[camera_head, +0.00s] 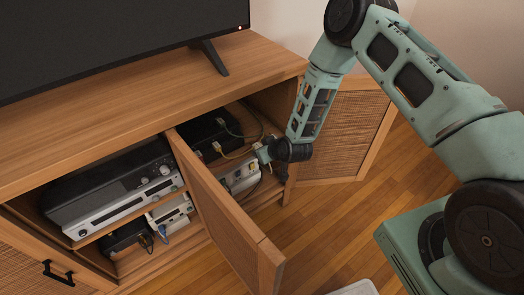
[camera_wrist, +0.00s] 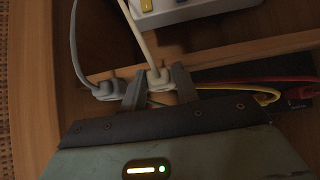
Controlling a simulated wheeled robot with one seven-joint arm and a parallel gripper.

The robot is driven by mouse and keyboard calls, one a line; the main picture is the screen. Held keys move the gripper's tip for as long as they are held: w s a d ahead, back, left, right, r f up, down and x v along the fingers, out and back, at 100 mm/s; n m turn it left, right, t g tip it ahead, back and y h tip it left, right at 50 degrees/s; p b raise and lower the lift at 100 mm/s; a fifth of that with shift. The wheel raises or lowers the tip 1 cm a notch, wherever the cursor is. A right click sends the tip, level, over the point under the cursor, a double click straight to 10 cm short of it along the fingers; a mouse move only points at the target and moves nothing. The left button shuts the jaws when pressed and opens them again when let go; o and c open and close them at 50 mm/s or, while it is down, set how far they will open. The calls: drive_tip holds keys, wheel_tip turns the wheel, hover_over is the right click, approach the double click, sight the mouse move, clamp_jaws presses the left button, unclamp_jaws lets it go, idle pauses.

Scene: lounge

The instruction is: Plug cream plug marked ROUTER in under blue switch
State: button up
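In the wrist view, my gripper (camera_wrist: 160,80) has its fingers on either side of a cream plug (camera_wrist: 160,77), which fills the gap between them. Its cream cable runs up the picture; I cannot read any marking. A grey plug (camera_wrist: 103,89) with a grey cable sits just left of the fingers. In the head view, my gripper (camera_head: 263,155) is inside the cabinet, near the power strip (camera_head: 240,177).
The wooden cabinet (camera_head: 120,110) has an open door (camera_head: 225,215) left of my arm and another open door (camera_head: 345,130) at right. A black box (camera_head: 208,132) with cables stands behind the gripper. Yellow (camera_wrist: 262,96) and red (camera_wrist: 285,81) cables lie right of the fingers.

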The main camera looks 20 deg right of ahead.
drive_tip(key=shift+s+d+r+p, duration=0.25)
drive_tip(key=shift+s+p, duration=0.1)
drive_tip(key=shift+s, duration=0.45)
drive_tip(key=shift+s+d+r+p, duration=0.15)
drive_tip(key=shift+s+d+p, duration=0.15)
drive_tip(key=shift+s, duration=0.45)
drive_tip(key=shift+s+d+r+p, duration=0.2)
drive_tip(key=shift+s+p, duration=0.15)
drive_tip(key=shift+s, duration=0.45)
